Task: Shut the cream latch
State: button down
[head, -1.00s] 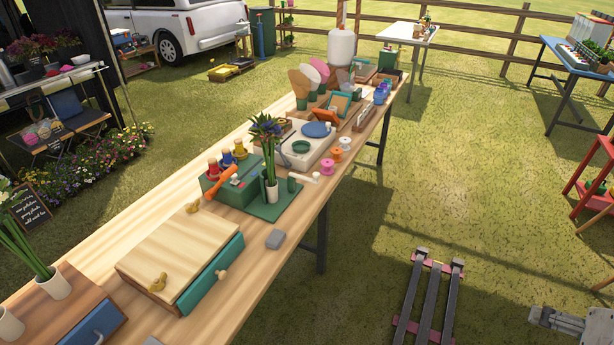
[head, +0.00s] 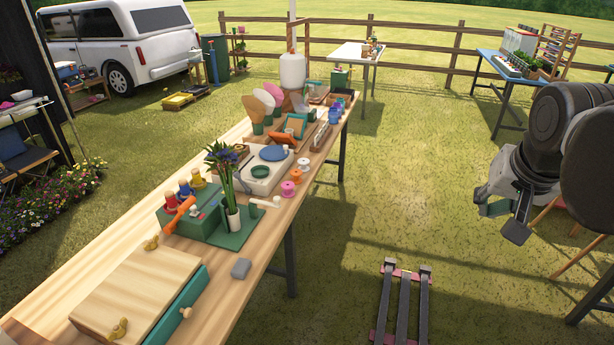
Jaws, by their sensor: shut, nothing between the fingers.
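A cream lever, which looks like the cream latch (head: 266,203), sticks out to the right from a small green post (head: 252,209) on the green base (head: 228,238). A vase with dark purple flowers stands beside it. An orange lever (head: 180,215) lies slanted across the green block (head: 195,216) to its left. At this size I cannot tell how the cream lever's end sits. My gripper (head: 505,221) is shut and empty. It hangs over the grass at the right of the head view, well apart from the table and the latch.
The white flower vase (head: 233,220) stands close to the cream lever's left. Pink, orange and white spools (head: 289,188) and a white tray (head: 259,177) are behind it. A grey block (head: 241,268) and a wooden-topped box (head: 140,290) are nearer.

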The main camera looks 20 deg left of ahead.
jog(key=w+a+g, duration=0.1)
jog(key=w+a, duration=1.8)
jog(key=a, duration=0.3)
jog(key=w+a+f, duration=0.1)
jog(key=a+f, duration=0.4)
jog(key=a, duration=0.5)
jog(key=w+a+f, duration=0.1)
jog(key=a+f, duration=0.5)
jog(key=a, duration=0.3)
jog(key=w+a+f+g, duration=0.1)
jog(key=a+f, duration=0.4)
jog(key=a, duration=0.5)
jog(key=shift+w+a+f+m+h, duration=0.15)
jog(key=shift+w+a+m+h, duration=0.2)
jog(key=shift+w+m+h, duration=0.1)
notch_tip(320, 180, down, 10)
jog(key=p, duration=0.1)
jog(key=shift+s+p, duration=0.25)
jog(key=shift+p, duration=0.05)
